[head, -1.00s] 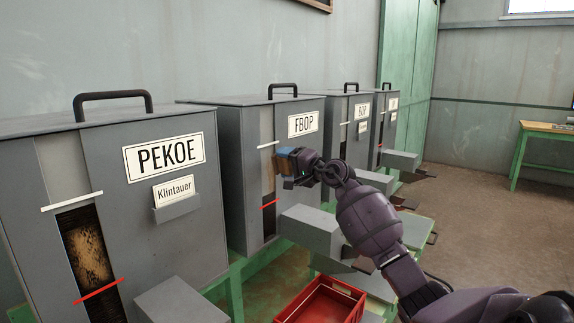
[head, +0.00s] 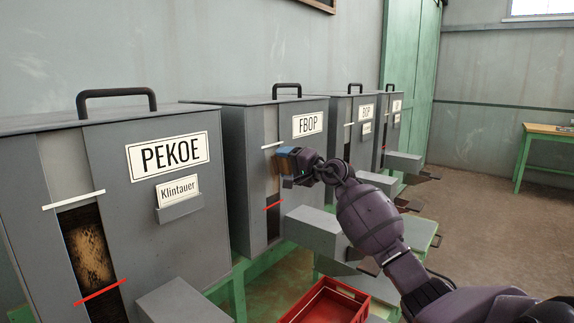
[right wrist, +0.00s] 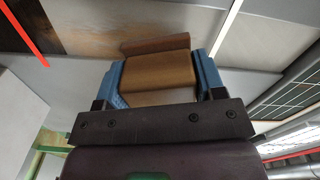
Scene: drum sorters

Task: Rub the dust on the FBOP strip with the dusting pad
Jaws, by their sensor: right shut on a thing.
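The FBOP strip (head: 272,226) is a narrow upright window on the front of the grey FBOP sorter (head: 238,170). A white line crosses it near the top and a red line lower down. My right gripper (head: 286,160) is at the strip between these lines, shut on the brown dusting pad (head: 279,167). In the right wrist view the pad (right wrist: 160,75) sits between the blue fingers, its far edge at the brownish strip surface (right wrist: 110,30). I cannot tell whether it touches. The pad and gripper partly hide the strip. My left gripper is not in view.
The PEKOE sorter (head: 120,210) stands nearer on the left, with its own dark window. More sorters (head: 352,115) stand behind to the right. A grey box (head: 314,228) juts out below the FBOP label. A red crate (head: 330,300) is below. A green-legged table (head: 540,140) stands far right.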

